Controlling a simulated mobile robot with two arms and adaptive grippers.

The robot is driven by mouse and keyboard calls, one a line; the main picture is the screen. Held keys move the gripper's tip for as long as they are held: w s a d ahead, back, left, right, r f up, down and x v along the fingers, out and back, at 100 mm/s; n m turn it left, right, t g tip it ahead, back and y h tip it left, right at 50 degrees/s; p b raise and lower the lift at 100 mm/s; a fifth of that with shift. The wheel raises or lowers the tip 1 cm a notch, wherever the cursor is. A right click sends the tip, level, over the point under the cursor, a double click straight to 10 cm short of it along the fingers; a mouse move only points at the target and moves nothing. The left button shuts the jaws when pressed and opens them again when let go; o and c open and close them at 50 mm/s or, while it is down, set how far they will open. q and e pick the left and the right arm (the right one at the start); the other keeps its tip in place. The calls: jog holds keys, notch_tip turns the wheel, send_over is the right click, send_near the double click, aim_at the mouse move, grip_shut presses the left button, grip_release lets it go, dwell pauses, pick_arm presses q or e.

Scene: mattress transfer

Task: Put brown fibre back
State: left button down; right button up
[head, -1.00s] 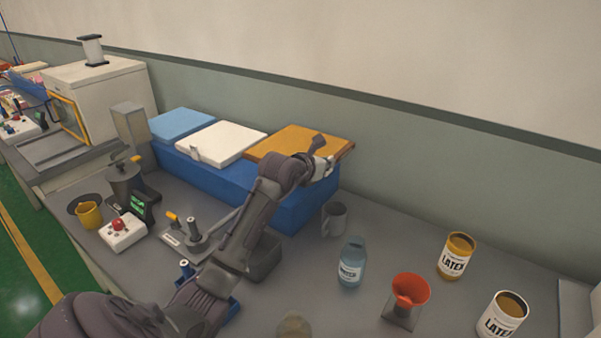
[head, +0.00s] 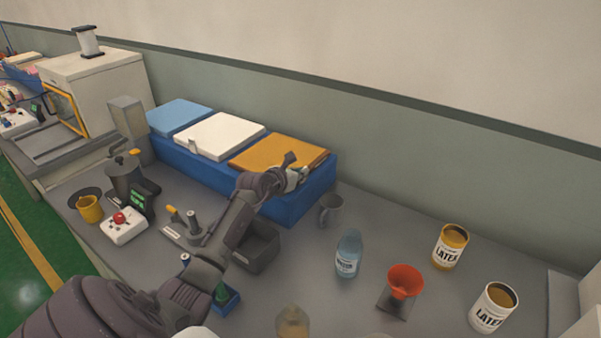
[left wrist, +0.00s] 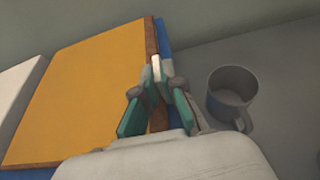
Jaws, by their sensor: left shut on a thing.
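The brown fibre (head: 277,151) appears to be the orange-topped slab with a brown edge. It lies on the right end of the blue box (head: 310,200), roughly level with the white slab (head: 220,136) beside it. In the left wrist view the orange top (left wrist: 90,85) fills the left side. My left gripper (head: 297,176) is at the slab's right edge. In the left wrist view my left gripper (left wrist: 156,92) is shut on that brown edge. The fingers hide part of the edge. My right gripper is not in view.
A blue slab (head: 178,115) lies at the box's left end. A grey mug (head: 331,210) stands close to the box's right end. A bottle (head: 348,254), an orange funnel (head: 405,281) and two latex cans (head: 450,247) stand further right. A dark bin (head: 258,249) sits in front.

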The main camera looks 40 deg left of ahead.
pick_arm(q)
jog(key=c, duration=1.3)
grip_release()
jog(key=shift+s, duration=0.15)
jog(key=shift+s+r, duration=0.1)
jog(key=shift+s, duration=0.2)
jog(key=b+v, duration=0.2)
jog(key=v, duration=0.9)
jog(key=shift+r+b, duration=0.15)
jog(key=shift+b, duration=0.15)
jog(key=shift+s, duration=0.1)
